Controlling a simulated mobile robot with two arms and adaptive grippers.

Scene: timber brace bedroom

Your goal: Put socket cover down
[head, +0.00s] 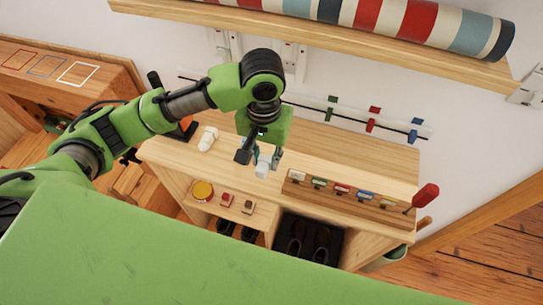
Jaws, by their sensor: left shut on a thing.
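My left gripper (262,160) points down over the wooden shelf unit (345,155). It is shut on a small pale, whitish block, the socket cover (262,170). The cover is at the fingertips near the front edge of the unit's top; I cannot tell whether it touches the wood. My fingers hide part of it. My right gripper is not in view.
A white object (208,138) lies on the unit's top at left. A rack with several coloured tags (342,189) is at right, near a red-handled tool (426,196). A wall shelf (330,42) bears a striped roll (395,18). Shoes (296,238) stand below.

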